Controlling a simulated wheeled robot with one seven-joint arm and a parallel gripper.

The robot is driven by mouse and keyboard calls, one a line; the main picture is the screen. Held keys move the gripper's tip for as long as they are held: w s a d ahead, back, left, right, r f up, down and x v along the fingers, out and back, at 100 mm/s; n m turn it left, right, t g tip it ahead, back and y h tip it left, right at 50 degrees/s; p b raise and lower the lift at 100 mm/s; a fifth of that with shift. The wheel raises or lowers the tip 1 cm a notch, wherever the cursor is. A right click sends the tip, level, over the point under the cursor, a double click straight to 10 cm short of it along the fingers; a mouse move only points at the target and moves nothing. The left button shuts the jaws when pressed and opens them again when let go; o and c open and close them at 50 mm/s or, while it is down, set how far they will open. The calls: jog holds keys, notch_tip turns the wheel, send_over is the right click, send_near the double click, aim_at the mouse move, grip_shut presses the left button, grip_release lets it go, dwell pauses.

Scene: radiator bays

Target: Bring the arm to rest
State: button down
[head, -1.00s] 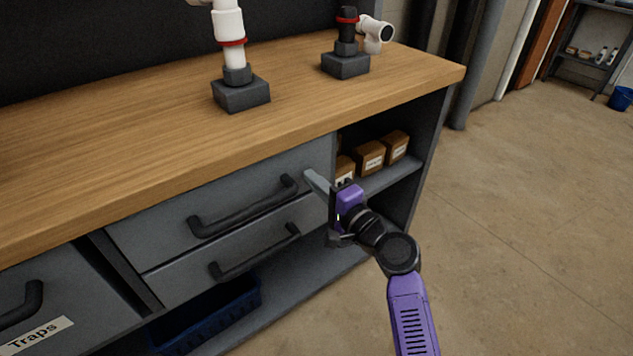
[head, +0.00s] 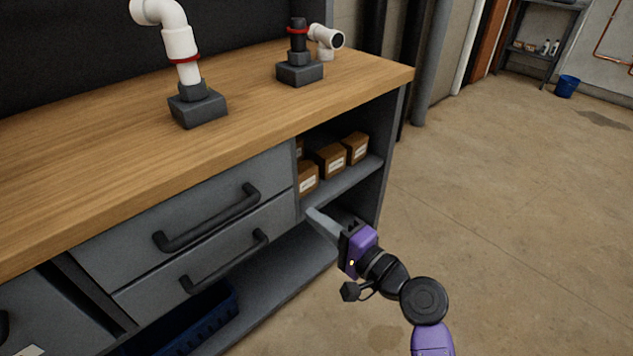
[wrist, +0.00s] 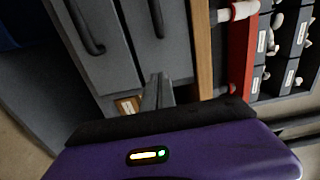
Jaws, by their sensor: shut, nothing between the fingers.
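My gripper (head: 318,220) is purple and black with grey fingers. In the head view it is in front of the open shelf at the right end of the workbench (head: 345,85), below the bench top. Its fingers are closed together and hold nothing. In the wrist view the shut fingers (wrist: 158,92) point toward the grey drawer fronts (wrist: 150,40). I cannot tell from the views how close the fingertips are to the cabinet.
Two grey drawers with dark handles (head: 210,218) are shut. Small labelled boxes (head: 330,160) stand on the open shelf. White pipe fittings on dark blocks (head: 198,108) stand on the bench. A blue crate (head: 195,320) sits low. Open floor (head: 500,220) lies to the right.

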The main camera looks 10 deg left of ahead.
jog(key=w+d+t+h, duration=0.1)
jog(key=d+t+h, duration=0.3)
jog(key=d, duration=0.3)
jog(key=s+d+f+n+t+h, duration=0.1)
jog(key=s+d+f+h, duration=0.15)
jog(key=s+d, duration=0.25)
jog(key=s+d+f+n+t+h, duration=0.1)
jog(key=s+d+h, duration=0.2)
jog(key=s+d, duration=0.3)
jog(key=s+d+n+g+h, duration=0.1)
jog(key=s+d+n+h, duration=0.3)
jog(key=s, duration=1.2)
jog(key=s+d+n+g+h, duration=0.15)
jog(key=s+d, duration=0.35)
jog(key=s, duration=1.2)
notch_tip(320, 180, up, 18)
jog(key=p, duration=1.8)
jog(key=shift+w+r+y, duration=0.2)
jog(key=shift+w+y, duration=0.1)
jog(key=shift+y, duration=0.1)
jog(key=c, duration=2.1)
grip_release()
